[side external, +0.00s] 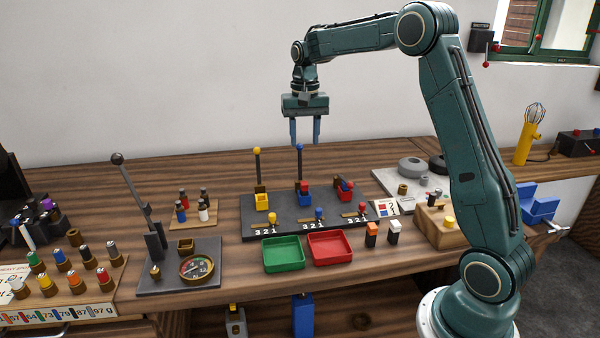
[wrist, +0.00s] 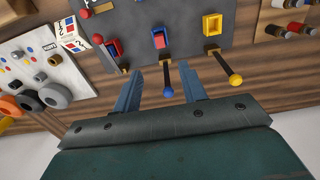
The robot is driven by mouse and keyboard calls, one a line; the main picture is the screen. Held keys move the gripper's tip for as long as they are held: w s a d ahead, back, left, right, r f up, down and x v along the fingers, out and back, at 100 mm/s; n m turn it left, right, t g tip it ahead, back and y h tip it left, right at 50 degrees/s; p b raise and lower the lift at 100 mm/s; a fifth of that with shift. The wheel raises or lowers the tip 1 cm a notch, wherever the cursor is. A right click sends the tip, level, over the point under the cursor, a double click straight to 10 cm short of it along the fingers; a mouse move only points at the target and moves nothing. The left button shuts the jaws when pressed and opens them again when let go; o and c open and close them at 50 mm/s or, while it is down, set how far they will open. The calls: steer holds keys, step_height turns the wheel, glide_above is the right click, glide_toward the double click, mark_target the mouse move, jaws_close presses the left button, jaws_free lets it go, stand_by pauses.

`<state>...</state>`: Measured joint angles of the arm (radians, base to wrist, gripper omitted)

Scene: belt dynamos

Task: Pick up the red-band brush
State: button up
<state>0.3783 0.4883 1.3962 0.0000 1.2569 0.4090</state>
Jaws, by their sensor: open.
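Two small upright blocks stand on the bench right of the red tray. One is dark and orange-red (side external: 371,234), the other dark and white (side external: 394,233). I cannot tell for sure which piece is the red-band brush; the orange-red one has the closest colour there. My gripper (side external: 305,143) is open and empty, pointing down high above the back of the dark lever plate, left of and well above these blocks. In the wrist view my gripper's two blue fingers (wrist: 161,66) are spread apart with nothing held, over the lever plate.
The lever plate (side external: 285,222) carries yellow, blue and red levers, two of them tall. Green (side external: 283,253) and red (side external: 331,248) trays lie in front. A tall lever stand (side external: 150,215) is at left. A marked card (wrist: 68,35) lies beside the plate.

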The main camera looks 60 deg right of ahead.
glide_above(304, 182)
steer(key=shift+s+a+f, duration=0.1)
steer(key=shift+f, duration=4.2)
steer(key=shift+f, duration=2.6)
jaws_close()
